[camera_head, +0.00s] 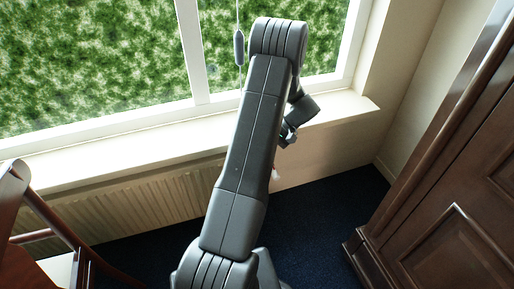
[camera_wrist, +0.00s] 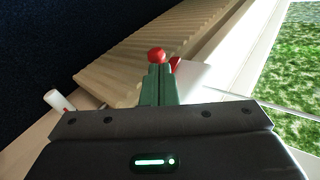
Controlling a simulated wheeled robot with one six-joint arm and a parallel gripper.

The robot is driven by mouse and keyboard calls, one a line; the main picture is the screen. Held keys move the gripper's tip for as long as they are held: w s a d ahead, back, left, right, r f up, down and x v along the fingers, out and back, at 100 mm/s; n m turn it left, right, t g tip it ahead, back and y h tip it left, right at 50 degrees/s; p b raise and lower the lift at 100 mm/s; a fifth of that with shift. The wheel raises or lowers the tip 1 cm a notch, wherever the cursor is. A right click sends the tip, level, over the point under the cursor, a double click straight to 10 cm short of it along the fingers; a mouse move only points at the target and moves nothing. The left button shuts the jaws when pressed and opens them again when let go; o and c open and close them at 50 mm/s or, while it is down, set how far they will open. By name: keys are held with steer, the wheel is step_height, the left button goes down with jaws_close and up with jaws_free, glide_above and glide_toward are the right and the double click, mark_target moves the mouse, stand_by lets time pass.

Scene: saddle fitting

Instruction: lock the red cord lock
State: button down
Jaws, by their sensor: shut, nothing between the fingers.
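A red round knob (camera_wrist: 156,55) shows in the wrist view just past the tips of my gripper (camera_wrist: 160,73). A second small red piece (camera_wrist: 175,64) is beside it, next to a white block at the sill; which of these is the cord lock I cannot tell for sure. My gripper's green fingers are shut together with nothing between them. The tips are close to the red knob; whether they touch it is unclear. In the head view my gripper (camera_head: 289,134) is small and partly hidden by my arm, near the window sill's right part. No red part is clear there.
A thin cord (camera_wrist: 250,98) runs right from the white block (camera_wrist: 196,76). A grey cord weight (camera_head: 239,46) hangs before the window. A white cylinder (camera_wrist: 60,101) is at left in the wrist view. A radiator (camera_head: 140,197) is below the sill; a dark cabinet (camera_head: 450,200) stands right.

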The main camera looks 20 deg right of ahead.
steer(key=shift+f, duration=0.2)
steer(key=shift+s+a+f, duration=0.1)
steer(key=shift+s+a, duration=0.05)
steer(key=shift+a, duration=0.6)
steer(key=w+v, duration=0.1)
steer(key=v, duration=1.3)
steer(key=shift+s+d+p, duration=0.3)
steer(key=shift+s+d, duration=0.05)
